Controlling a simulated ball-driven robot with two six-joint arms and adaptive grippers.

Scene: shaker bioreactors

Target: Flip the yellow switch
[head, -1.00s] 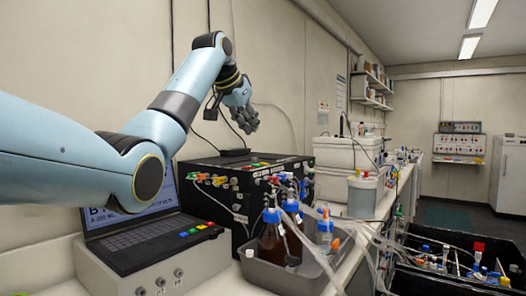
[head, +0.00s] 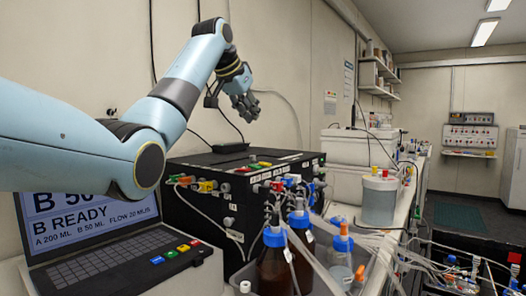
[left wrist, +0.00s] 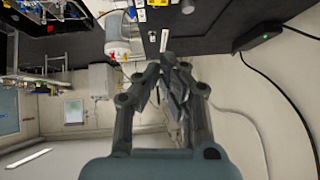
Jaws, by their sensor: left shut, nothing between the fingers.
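A black box (head: 205,215) stands on the bench with a row of small green, yellow and red switches on its top. The yellow switch (head: 254,167) is in that row; it is small, and I cannot tell which way it is set. My left gripper (head: 246,107) is above and behind the row, well apart from it. In the left wrist view the left gripper's fingertips (left wrist: 168,62) meet, with nothing between them. Small yellow parts (left wrist: 141,15) show at the top of that view. My right gripper is not in view.
A laptop (head: 100,240) with coloured keys sits at front left. Blue-capped brown bottles (head: 272,262) with tubing stand before the box. A white container (head: 379,200) stands to the right. A small black device with a cable (head: 231,148) lies on the box. Air around the left gripper is free.

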